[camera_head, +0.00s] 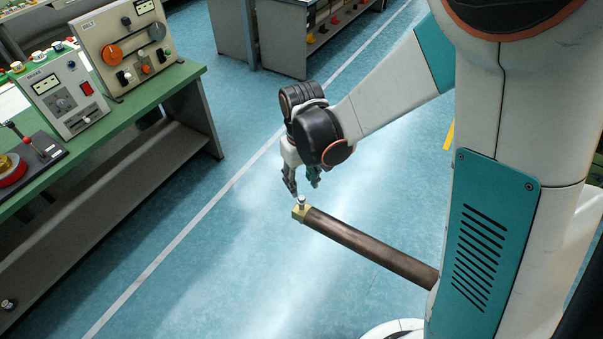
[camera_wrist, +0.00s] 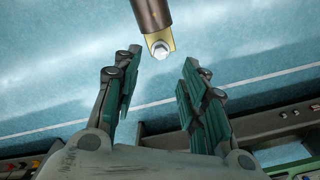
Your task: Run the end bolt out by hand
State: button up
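A silver end bolt (camera_head: 301,202) stands up from a brass end piece (camera_head: 298,214) on the tip of a dark brown bar (camera_head: 370,245). My gripper (camera_head: 303,188) points down just above the bolt, with its fingers apart and nothing held. In the wrist view the bolt head (camera_wrist: 160,48) shows in line with the gap between the two green-padded fingers (camera_wrist: 161,64), just beyond their tips. The bar (camera_wrist: 151,14) comes in from the top edge. I cannot tell whether a finger touches the bolt. The bar's other end is hidden behind my body.
A green-topped bench (camera_head: 150,98) with control boxes (camera_head: 125,45) stands at left, with a lower shelf. Another grey cabinet (camera_head: 283,40) stands at the back. The blue floor (camera_head: 230,260) around the bar tip is clear.

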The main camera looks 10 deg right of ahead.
aim_at(302, 198)
notch_tip(302, 198, down, 6)
jog(key=b, duration=0.3)
jog(key=shift+f, duration=0.1)
jog(key=c, duration=0.8)
grip_shut()
